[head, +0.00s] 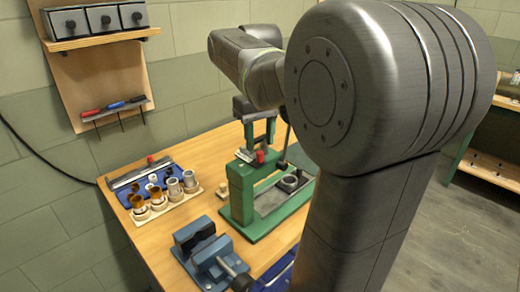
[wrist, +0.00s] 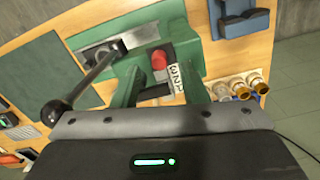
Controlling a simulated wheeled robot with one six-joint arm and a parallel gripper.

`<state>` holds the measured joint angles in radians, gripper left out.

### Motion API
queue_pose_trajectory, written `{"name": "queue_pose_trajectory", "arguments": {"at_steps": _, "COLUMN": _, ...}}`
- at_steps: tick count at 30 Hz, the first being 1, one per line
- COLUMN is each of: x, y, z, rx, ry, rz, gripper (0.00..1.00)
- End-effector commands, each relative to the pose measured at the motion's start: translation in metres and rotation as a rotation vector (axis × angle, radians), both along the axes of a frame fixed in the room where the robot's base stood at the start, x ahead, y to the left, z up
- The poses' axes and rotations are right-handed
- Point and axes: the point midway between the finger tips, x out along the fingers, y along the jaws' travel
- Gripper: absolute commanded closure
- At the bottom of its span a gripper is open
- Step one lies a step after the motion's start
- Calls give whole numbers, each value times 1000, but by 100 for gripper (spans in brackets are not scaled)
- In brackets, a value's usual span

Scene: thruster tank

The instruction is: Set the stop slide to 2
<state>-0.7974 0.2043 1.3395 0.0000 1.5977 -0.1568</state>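The stop slide appears as a red block (wrist: 159,60) on the green press (wrist: 124,92) in the wrist view. Beside it is a white number plate (wrist: 176,80), with digits that look like 3, 2 and 1. The red block is near the 3 end, but its exact setting is unclear. In the head view the red block (head: 260,157) shows on the green press (head: 242,190). My gripper (head: 255,108) is above the press, apart from the red block.
A lever with a black ball (wrist: 52,112) crosses the left of the wrist view. A blue vise (head: 205,255) stands in front of the press. A tray of cups (head: 165,198) sits to its left. My arm hides the bench's right side.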

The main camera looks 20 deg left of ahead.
Motion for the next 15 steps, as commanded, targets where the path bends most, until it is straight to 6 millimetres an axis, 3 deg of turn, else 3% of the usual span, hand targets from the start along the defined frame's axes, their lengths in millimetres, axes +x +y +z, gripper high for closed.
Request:
{"name": "queue_pose_trajectory", "arguments": {"at_steps": 6, "x": 0, "y": 0, "z": -26, "rx": -1, "ry": 1, "rz": 0, "gripper": 61}}
{"name": "queue_pose_trajectory", "arguments": {"at_steps": 15, "x": 0, "y": 0, "z": -31, "rx": 0, "ry": 0, "rz": 0, "gripper": 61}}
